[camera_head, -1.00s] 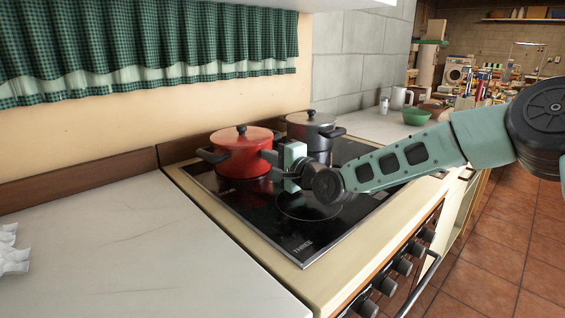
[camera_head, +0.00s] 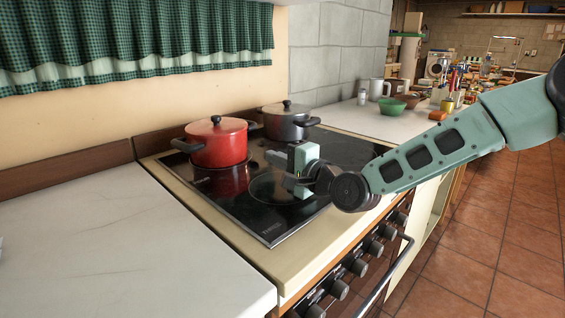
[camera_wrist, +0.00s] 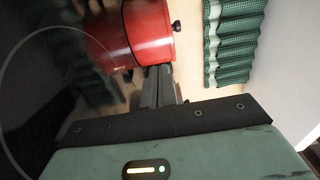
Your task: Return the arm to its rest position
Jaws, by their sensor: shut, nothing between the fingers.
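My gripper (camera_head: 280,170) is in the head view, over the front part of the black cooktop (camera_head: 268,222), pointing left. Its fingers are shut with nothing between them. My green arm reaches in from the right edge. In the wrist view my closed gripper (camera_wrist: 158,85) points at the red pot. The red pot (camera_head: 219,143) stands on the cooktop to the left of and behind my gripper, with a visible gap in the head view. It also shows sideways in the wrist view (camera_wrist: 150,30).
A dark grey pot (camera_head: 284,124) stands at the back of the cooktop. White counter (camera_head: 120,240) at the left is mostly clear. A green bowl (camera_head: 391,106) and a mug (camera_head: 377,89) stand on the far counter. An oven handle (camera_head: 385,280) and knobs line the front.

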